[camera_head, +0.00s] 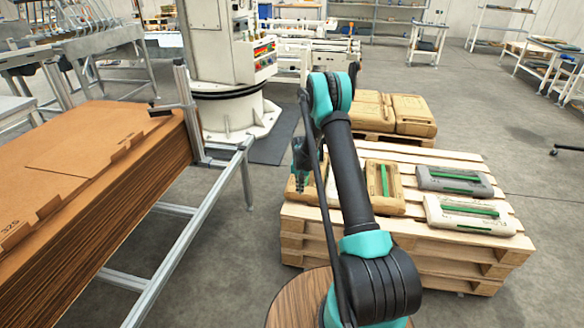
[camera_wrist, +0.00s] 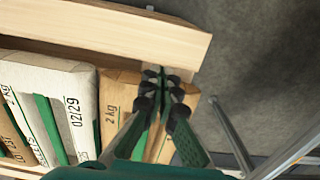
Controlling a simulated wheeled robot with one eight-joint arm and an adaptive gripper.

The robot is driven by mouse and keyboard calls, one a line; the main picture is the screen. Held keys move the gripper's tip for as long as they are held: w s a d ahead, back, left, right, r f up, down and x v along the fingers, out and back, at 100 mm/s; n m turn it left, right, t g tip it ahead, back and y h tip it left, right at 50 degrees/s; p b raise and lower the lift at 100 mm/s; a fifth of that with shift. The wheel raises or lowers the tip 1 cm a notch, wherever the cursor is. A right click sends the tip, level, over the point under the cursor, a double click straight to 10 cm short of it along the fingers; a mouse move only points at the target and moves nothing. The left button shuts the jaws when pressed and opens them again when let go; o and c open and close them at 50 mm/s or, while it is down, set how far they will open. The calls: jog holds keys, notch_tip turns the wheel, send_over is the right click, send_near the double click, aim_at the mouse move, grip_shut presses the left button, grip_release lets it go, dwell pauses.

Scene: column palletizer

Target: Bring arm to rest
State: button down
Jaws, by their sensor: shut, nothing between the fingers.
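My arm reaches forward over the pallet stack, bent at a teal-banded elbow. My gripper (camera_head: 300,188) hangs at the left end of the pallet, in front of a brown bag. In the wrist view its two dark fingers (camera_wrist: 164,82) are together and empty, above a brown bag with a green stripe (camera_wrist: 118,95). Whether the fingertips touch that bag I cannot tell.
The wooden pallet stack (camera_head: 420,260) bears brown, grey (camera_head: 455,180) and white bags (camera_head: 468,215). A metal-framed table with cardboard sheets (camera_head: 80,165) stands left. A white machine (camera_head: 215,60) and another pallet of brown bags (camera_head: 405,113) are behind.

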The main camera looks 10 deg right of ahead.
jog(key=s+d+r+n+t, duration=0.1)
jog(key=s+r, duration=0.8)
jog(key=r, duration=0.2)
jog(key=s+d+r+n+t, duration=0.1)
jog(key=s+d+r, duration=0.1)
jog(key=s+r, duration=0.8)
jog(key=s+r+t, duration=0.1)
jog(key=s+r, duration=0.1)
jog(key=s, duration=0.9)
jog(key=s+d+r+n+t, duration=0.1)
jog(key=s+r, duration=0.1)
jog(key=s, duration=0.9)
jog(key=shift+s+d+n, duration=0.15)
jog(key=shift+s+n, duration=0.15)
jog(key=shift+r, duration=0.1)
